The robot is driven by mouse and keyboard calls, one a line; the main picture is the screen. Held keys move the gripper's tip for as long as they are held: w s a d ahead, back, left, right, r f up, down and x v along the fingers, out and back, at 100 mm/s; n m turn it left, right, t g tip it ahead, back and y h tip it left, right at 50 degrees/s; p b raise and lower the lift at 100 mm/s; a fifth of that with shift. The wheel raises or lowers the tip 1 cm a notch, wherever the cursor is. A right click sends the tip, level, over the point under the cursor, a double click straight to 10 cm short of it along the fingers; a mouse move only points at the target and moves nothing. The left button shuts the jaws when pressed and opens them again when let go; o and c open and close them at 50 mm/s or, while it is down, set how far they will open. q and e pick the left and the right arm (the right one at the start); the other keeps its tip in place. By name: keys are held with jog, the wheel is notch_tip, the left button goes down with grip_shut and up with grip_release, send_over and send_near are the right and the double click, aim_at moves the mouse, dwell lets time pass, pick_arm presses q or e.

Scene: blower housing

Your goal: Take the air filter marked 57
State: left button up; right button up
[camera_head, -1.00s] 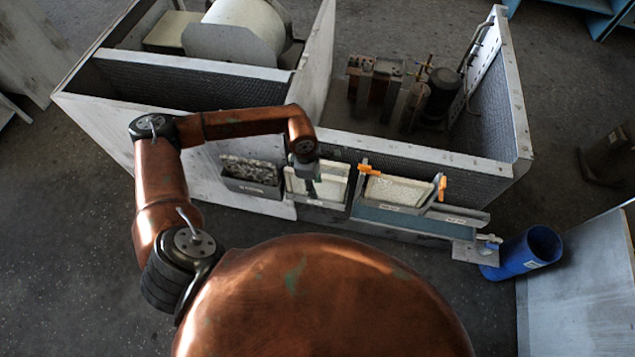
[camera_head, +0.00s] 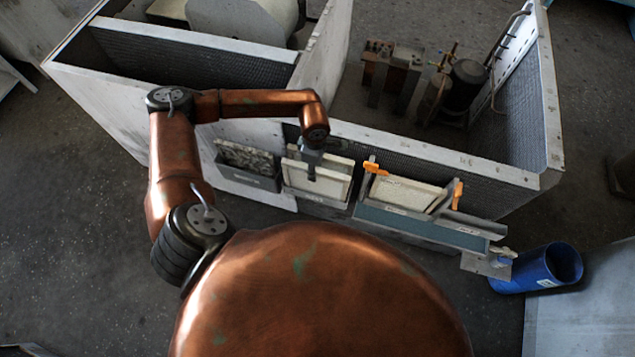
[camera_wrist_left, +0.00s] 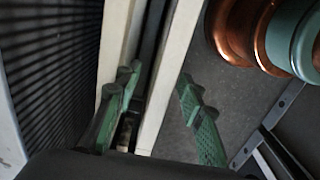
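A middle bin on the housing's front wall holds pale, framed filter panels (camera_head: 325,180). A dark speckled filter (camera_head: 245,157) sits in the bin to its left. A cream filter (camera_head: 405,193) sits in the holder with orange clips to the right. I cannot read any number 57. My left gripper (camera_head: 311,168) is at the top edge of the middle bin's panels. In the left wrist view its green fingers (camera_wrist_left: 158,95) are apart, one on each side of a pale panel edge (camera_wrist_left: 172,62), with a gap at the right finger. Another pale panel (camera_wrist_left: 114,40) stands beside it.
The grey housing (camera_head: 440,150) has a mesh-lined wall behind the bins. A blue cylinder (camera_head: 535,268) lies or leans at the lower right by the holder's bracket. A motor-like unit (camera_head: 465,85) stands inside the housing. The floor at left is clear.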

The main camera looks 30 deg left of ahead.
aim_at(316, 184)
pick_arm(q)
notch_tip(316, 184, down, 6)
jog(key=shift+s+d+f, duration=0.15)
dwell(0.3)
jog(key=shift+c, duration=0.7)
grip_shut()
